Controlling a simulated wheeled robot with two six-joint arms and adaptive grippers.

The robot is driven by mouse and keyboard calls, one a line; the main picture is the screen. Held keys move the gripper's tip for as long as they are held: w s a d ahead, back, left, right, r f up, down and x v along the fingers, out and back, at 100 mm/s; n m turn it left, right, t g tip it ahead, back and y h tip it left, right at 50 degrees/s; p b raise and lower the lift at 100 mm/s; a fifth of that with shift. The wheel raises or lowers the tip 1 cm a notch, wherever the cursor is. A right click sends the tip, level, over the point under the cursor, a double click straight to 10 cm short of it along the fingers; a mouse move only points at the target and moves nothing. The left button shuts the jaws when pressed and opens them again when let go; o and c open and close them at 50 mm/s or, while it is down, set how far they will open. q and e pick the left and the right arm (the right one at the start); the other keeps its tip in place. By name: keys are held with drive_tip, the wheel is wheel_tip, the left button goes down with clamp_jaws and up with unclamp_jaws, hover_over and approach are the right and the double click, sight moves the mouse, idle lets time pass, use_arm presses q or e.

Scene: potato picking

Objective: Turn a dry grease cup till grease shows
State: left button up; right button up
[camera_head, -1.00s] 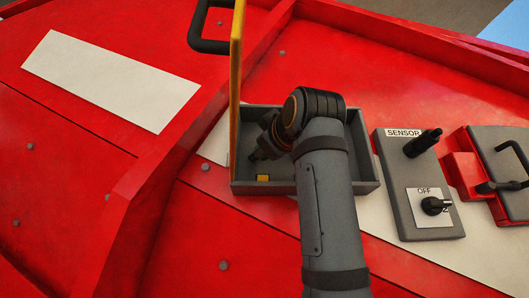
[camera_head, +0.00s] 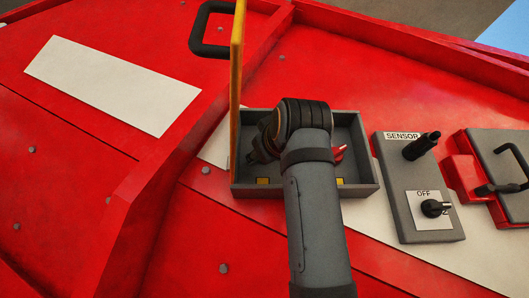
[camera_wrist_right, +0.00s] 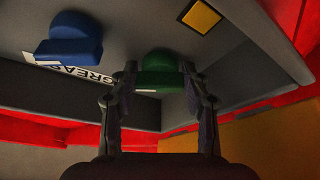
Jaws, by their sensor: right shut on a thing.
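In the right wrist view a green grease cup (camera_wrist_right: 160,72) sits between the two fingers of my right gripper (camera_wrist_right: 159,84), which is shut on it. A blue cup (camera_wrist_right: 70,42) stands to its left, beside a label (camera_wrist_right: 70,70) reading "GREAS", partly hidden. In the head view my right gripper (camera_head: 258,152) reaches into the left part of an open grey box (camera_head: 369,160). A red cup (camera_head: 341,152) shows right of my wrist. The green and blue cups are hidden there by my arm. No grease can be made out. My left gripper is not in view.
The box's yellow lid (camera_head: 236,90) stands open at its left. Yellow squares (camera_head: 263,181) mark the box. A grey sensor panel (camera_head: 415,185) with a knob set to OFF (camera_head: 434,207) and a handled box (camera_head: 500,170) stand to the right on the red machine.

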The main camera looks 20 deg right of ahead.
drive_tip(key=o, duration=0.9)
drive_tip(key=shift+w+f, duration=0.1)
drive_tip(key=shift+f, duration=0.05)
drive_tip(key=shift+c, duration=0.2)
drive_tip(key=o, duration=0.3)
drive_tip(key=shift+a, duration=0.1)
drive_tip(key=d+v, duration=0.1)
drive_tip(key=v, duration=1.1)
drive_tip(key=shift+m, duration=0.4)
drive_tip(key=p+x, duration=0.3)
drive_tip(key=a+r+p+x, duration=0.1)
drive_tip(key=p+x, duration=0.5)
drive_tip(key=x, duration=0.1)
drive_tip(key=shift+a+r+p, duration=0.2)
drive_tip(key=shift+r+p, duration=0.05)
drive_tip(key=shift+p, duration=0.1)
drive_tip(key=shift+w, duration=0.25)
